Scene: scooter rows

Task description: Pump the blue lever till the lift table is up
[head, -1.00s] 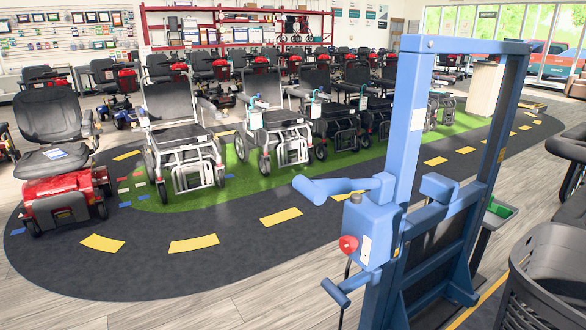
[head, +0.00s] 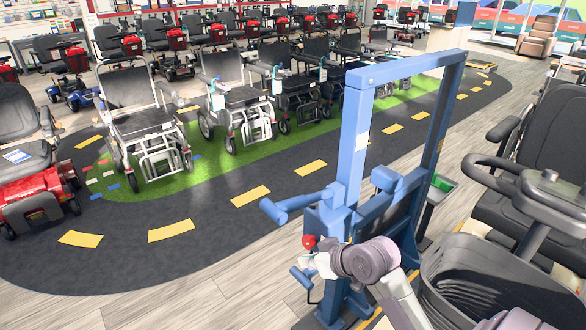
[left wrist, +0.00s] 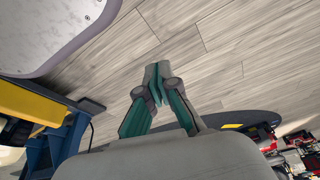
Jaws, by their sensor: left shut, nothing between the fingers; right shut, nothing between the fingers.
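The blue lift (head: 352,150) stands upright right of centre in the head view, with a tall frame. A blue tubular lever (head: 288,205) sticks out to its left at mid-height, and a smaller blue bar (head: 302,281) sits lower. I cannot tell which one pumps the lift. The lift's table surface is hard to make out. My right gripper (head: 309,262) is shut and empty, just below the red knob (head: 309,241) and below the tubular lever, apart from that lever. My left gripper (left wrist: 158,84) is shut and empty over the wooden floor in the left wrist view.
Powered wheelchairs (head: 145,125) and scooters stand in rows on the green and dark track at left and behind. A dark basket (head: 470,285) and a black seat (head: 545,150) crowd the right. Grey floor (head: 220,305) is clear at front left.

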